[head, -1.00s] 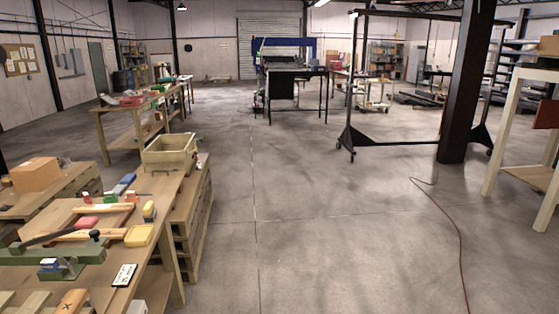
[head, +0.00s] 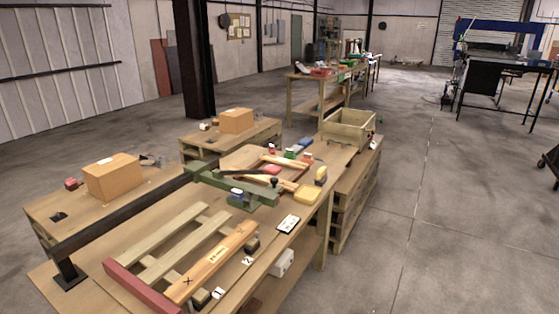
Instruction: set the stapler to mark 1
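No thing here is plainly a stapler. A green device (head: 210,179) with a dark lever and black knob stands mid-bench; I cannot tell whether it is the stapler. In front of it, a wooden plank (head: 212,262) marked with an X at each end lies across pale slats (head: 178,241). A white tag reading 1 (head: 218,293) is beside the plank's near end. A tag reading 2 (head: 247,261) is farther along the bench edge. Small dark blocks (head: 252,244) show beside the plank. Neither of my grippers is in view.
A long dark bar (head: 125,217) runs along the bench's left side. A red strip (head: 141,288) borders the slats. A yellow block (head: 307,193) and a black-and-white card (head: 288,224) lie farther back. A wooden crate (head: 349,129) stands beyond. Floor (head: 450,220) at right is clear.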

